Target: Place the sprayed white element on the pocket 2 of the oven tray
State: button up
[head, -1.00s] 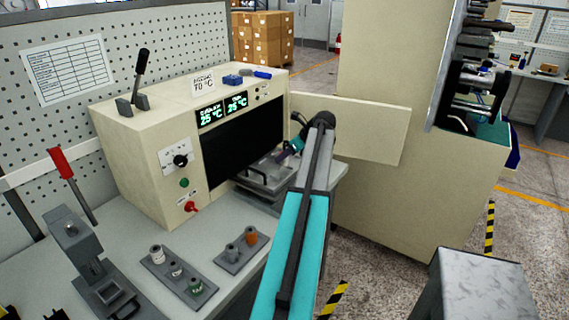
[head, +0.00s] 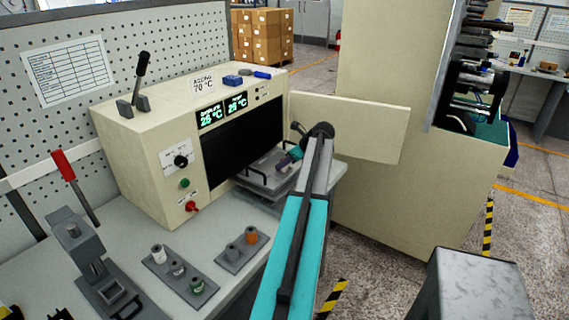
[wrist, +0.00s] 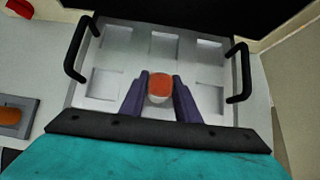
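The element (wrist: 160,88), a small whitish cylinder with an orange-red top, sits between the two purple fingers of my gripper (wrist: 160,80) in the wrist view. The fingers touch its sides. The grey oven tray (wrist: 185,25) lies beneath, with square pockets in two rows and black handles at both sides. The element is over the middle of the near row and hides the pocket there; whether it touches the tray I cannot tell. In the head view my gripper (head: 290,158) is over the tray (head: 256,186), and the element is too small to make out.
The oven (head: 150,150) stands behind the tray with its dark opening, and its open door (head: 365,130) is to the right. Two grey holders with small cylinders, one orange (head: 251,235), lie at the front. A red-handled press (head: 85,255) is at left.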

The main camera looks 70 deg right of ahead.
jog(key=o, duration=0.4)
jog(key=b+v, duration=0.3)
jog(key=v, duration=0.9)
dwell(0.9)
jog(key=shift+s, duration=0.1)
